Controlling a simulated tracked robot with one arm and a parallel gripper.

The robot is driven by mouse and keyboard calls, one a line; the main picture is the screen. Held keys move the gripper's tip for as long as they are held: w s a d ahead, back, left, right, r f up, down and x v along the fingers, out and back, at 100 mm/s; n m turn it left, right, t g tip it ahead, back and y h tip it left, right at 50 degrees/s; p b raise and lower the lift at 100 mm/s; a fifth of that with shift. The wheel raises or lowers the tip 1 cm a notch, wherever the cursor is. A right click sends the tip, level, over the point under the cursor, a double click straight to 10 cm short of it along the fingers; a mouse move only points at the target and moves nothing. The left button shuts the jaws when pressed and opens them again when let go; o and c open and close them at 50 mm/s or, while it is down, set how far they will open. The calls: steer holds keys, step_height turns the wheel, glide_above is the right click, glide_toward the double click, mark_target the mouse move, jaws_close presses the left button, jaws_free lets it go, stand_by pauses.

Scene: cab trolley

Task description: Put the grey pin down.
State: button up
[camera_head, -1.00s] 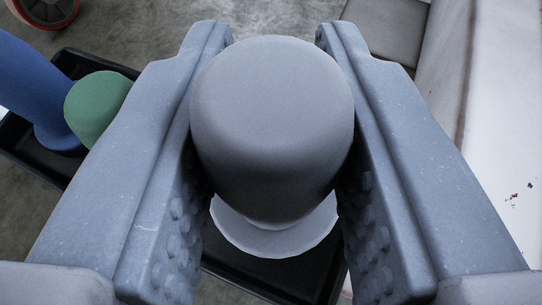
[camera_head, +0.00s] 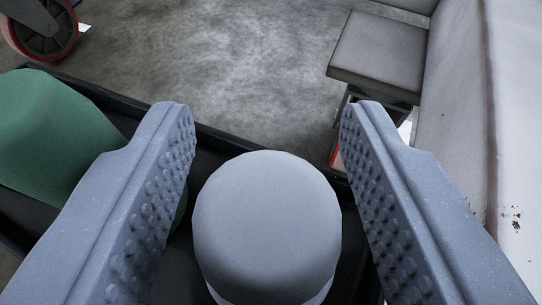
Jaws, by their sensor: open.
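The grey pin (camera_head: 267,222) has a rounded, flat-topped head and shows at the bottom centre, between the fingers of my gripper (camera_head: 267,112). My gripper is open, with a gap between each studded finger and the pin. The pin appears upright over a black tray (camera_head: 232,146). Its lower part and foot are mostly hidden under its head and by the picture's lower edge.
A green pin (camera_head: 50,135) is in the tray at the left, close to my left finger. A red-rimmed wheel (camera_head: 40,35) is at the top left. A grey step (camera_head: 378,55) and white panel (camera_head: 460,110) stand at the right. Concrete floor lies beyond.

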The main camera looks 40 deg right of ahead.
steer(key=p+v, duration=0.3)
steer(key=v, duration=0.9)
steer(key=shift+w+a, duration=0.1)
